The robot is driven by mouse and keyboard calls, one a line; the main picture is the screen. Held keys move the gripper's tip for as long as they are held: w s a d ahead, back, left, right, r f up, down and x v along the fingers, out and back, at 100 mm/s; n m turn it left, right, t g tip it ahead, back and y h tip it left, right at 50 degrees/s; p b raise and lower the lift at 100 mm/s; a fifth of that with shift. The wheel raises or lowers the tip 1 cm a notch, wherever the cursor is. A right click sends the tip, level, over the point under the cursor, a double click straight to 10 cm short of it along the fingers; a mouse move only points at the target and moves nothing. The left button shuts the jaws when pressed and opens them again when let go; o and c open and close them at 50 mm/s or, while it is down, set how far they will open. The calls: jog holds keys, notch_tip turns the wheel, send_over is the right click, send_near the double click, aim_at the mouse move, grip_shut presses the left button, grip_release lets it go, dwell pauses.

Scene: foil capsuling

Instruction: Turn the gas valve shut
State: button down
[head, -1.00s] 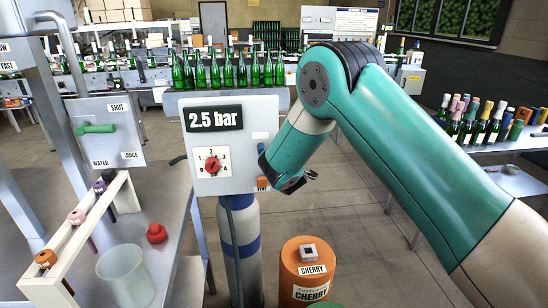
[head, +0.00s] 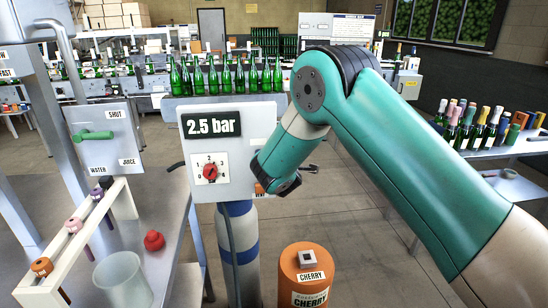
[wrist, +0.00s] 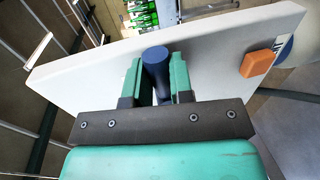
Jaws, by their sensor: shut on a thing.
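A pale panel (head: 258,120) stands above a white and blue gas cylinder (head: 238,250). Its display (head: 211,124) reads 2.5 bar, and a red dial (head: 210,172) sits below the display. In the wrist view, a dark blue cylindrical handle (wrist: 156,58) stands at the panel (wrist: 95,75), between the green fingers of my gripper (wrist: 157,72). The gripper is shut on this handle. In the head view my arm covers the panel's lower right part, and the handle and fingertips are hidden there. I cannot tell how far the handle is turned.
An orange button (wrist: 259,62) is on the panel to the right of my fingers. An orange cherry drum (head: 302,275) stands below my arm. On the left bench are a clear beaker (head: 123,278), a red cap (head: 154,240) and a capsule rack (head: 70,238).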

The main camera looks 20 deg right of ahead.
jog(key=c, duration=1)
grip_release()
jog(key=shift+s+a, duration=0.1)
jog(key=b+v, duration=0.6)
jog(key=v, duration=1.1)
jog(key=shift+r+b, duration=0.2)
jog(key=shift+b, duration=0.2)
jog(key=shift+s, duration=0.1)
